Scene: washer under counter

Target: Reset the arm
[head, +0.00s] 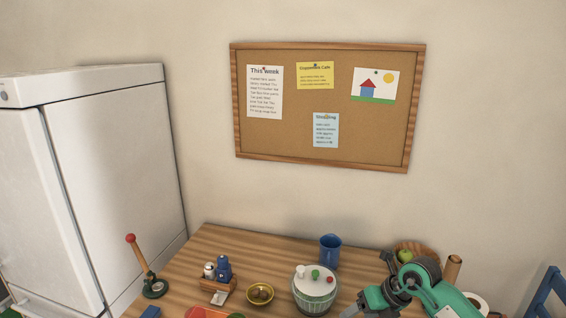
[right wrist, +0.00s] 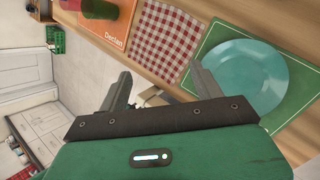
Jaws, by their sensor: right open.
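My right gripper (right wrist: 162,82) is open and empty in the right wrist view. Its two dark fingers stand wide apart beside the table edge, near a red checkered napkin (right wrist: 168,40) and a teal plate (right wrist: 238,78). I cannot tell whether a finger touches anything. My green and black right arm reaches into the lower right of the head view; its fingertips cannot be made out there. My left gripper is in neither view.
The wooden table (head: 215,245) bears a blue cup (head: 330,248), a white-lidded jar (head: 314,285), a brass bowl (head: 260,293), a shaker caddy (head: 218,280) and a red-knobbed stand (head: 145,268). A fruit basket (head: 414,248) is beside my arm. A white fridge (head: 120,170) stands left.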

